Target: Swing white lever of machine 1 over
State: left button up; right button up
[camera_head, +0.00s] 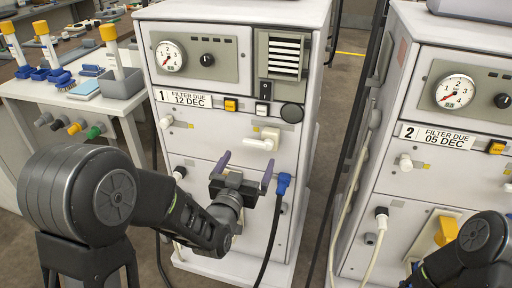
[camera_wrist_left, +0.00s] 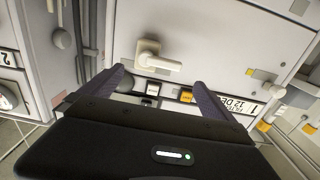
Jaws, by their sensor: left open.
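Machine 1 (camera_head: 190,130) is the pale cabinet in the middle of the head view, marked "1 FILTER DUE 12 DEC". Its white lever (camera_head: 262,141) sits on the front panel right of the label, its handle pointing left from the pivot. My left gripper (camera_head: 245,168) is open, just below the lever and in front of the panel. In the left wrist view, where the machine appears upside down, the lever (camera_wrist_left: 160,64) shows beyond and between the open fingers (camera_wrist_left: 158,80), apart from them. My right gripper is not visible; only part of that arm shows at lower right.
Machine 2 (camera_head: 450,65) stands to the right across a narrow floor gap, with its own white knobs and a yellow lever (camera_head: 446,231). A blue connector (camera_head: 283,181) with a dark hose is right of my left gripper.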

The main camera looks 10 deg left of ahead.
aim_at(256, 145)
pick_arm(q)
jog(key=w, duration=0.7)
jog(key=shift+w+d, duration=0.15)
jog(key=shift+d, duration=0.05)
jog(key=c, duration=2)
jog(key=shift+f, duration=0.1)
